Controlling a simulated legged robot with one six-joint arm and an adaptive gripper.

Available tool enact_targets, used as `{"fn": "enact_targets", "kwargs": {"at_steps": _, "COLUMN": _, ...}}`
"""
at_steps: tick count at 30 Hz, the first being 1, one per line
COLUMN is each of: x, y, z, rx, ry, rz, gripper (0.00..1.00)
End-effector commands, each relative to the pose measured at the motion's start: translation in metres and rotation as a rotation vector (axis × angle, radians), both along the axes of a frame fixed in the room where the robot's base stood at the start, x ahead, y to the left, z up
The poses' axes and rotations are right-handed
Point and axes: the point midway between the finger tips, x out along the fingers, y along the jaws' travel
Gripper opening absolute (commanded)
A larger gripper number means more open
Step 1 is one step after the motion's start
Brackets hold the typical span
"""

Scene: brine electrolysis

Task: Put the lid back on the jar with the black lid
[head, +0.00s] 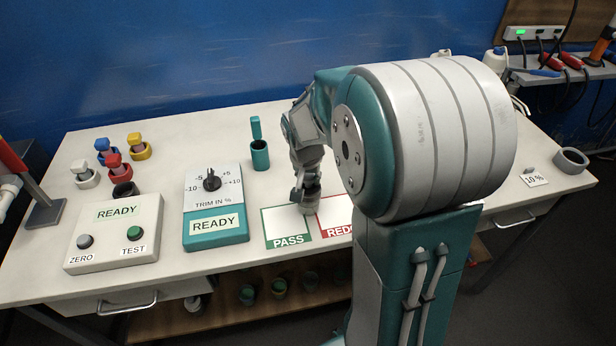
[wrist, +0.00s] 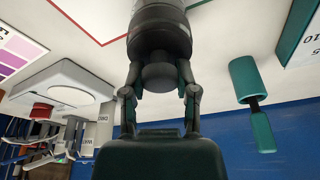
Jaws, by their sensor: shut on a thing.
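My gripper (wrist: 160,98) points down in the head view (head: 308,190), over the white card near the table's middle. In the wrist view its fingers close on the narrow grey end of a dark, round, stepped piece, which I take for the black lid (wrist: 160,28). In the head view a small round piece (head: 310,207) shows under the fingers at the border of the PASS and REDO fields. I cannot tell whether the lid sits on a jar there or is apart from one.
The PASS and REDO card (head: 284,222) lies below my gripper. A green cup (head: 260,155) stands behind it to the left, and a trim box (head: 215,215) is left. A READY box (head: 115,235) and several coloured pieces (head: 113,165) are farther left. My arm hides the right middle.

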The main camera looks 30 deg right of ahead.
Motion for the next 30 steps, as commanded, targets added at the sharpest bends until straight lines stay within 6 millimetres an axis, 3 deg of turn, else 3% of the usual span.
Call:
{"fn": "enact_targets", "kwargs": {"at_steps": 11, "x": -0.0001, "y": 0.0002, "z": -0.0004, "rx": 0.0, "ry": 0.0, "rz": 0.0, "gripper": 0.06}}
{"fn": "enact_targets", "kwargs": {"at_steps": 12, "x": -0.0001, "y": 0.0002, "z": -0.0004, "rx": 0.0, "ry": 0.0, "rz": 0.0, "gripper": 0.48}}
{"fn": "enact_targets", "kwargs": {"at_steps": 14, "x": 0.0, "y": 0.0001, "z": -0.0003, "rx": 0.0, "ry": 0.0, "rz": 0.0, "gripper": 0.74}}
{"fn": "enact_targets", "kwargs": {"at_steps": 15, "x": 0.0, "y": 0.0001, "z": -0.0003, "rx": 0.0, "ry": 0.0, "rz": 0.0, "gripper": 0.79}}
{"fn": "enact_targets", "kwargs": {"at_steps": 23, "x": 0.0, "y": 0.0001, "z": -0.0003, "rx": 0.0, "ry": 0.0, "rz": 0.0, "gripper": 0.79}}
{"fn": "enact_targets", "kwargs": {"at_steps": 24, "x": -0.0001, "y": 0.0002, "z": -0.0004, "rx": 0.0, "ry": 0.0, "rz": 0.0, "gripper": 0.83}}
{"fn": "enact_targets", "kwargs": {"at_steps": 25, "x": -0.0001, "y": 0.0002, "z": -0.0004, "rx": 0.0, "ry": 0.0, "rz": 0.0, "gripper": 0.97}}
{"fn": "enact_targets", "kwargs": {"at_steps": 26, "x": -0.0001, "y": 0.0002, "z": -0.0004, "rx": 0.0, "ry": 0.0, "rz": 0.0, "gripper": 1.0}}
{"fn": "enact_targets", "kwargs": {"at_steps": 30, "x": -0.0001, "y": 0.0002, "z": -0.0004, "rx": 0.0, "ry": 0.0, "rz": 0.0, "gripper": 1.0}}
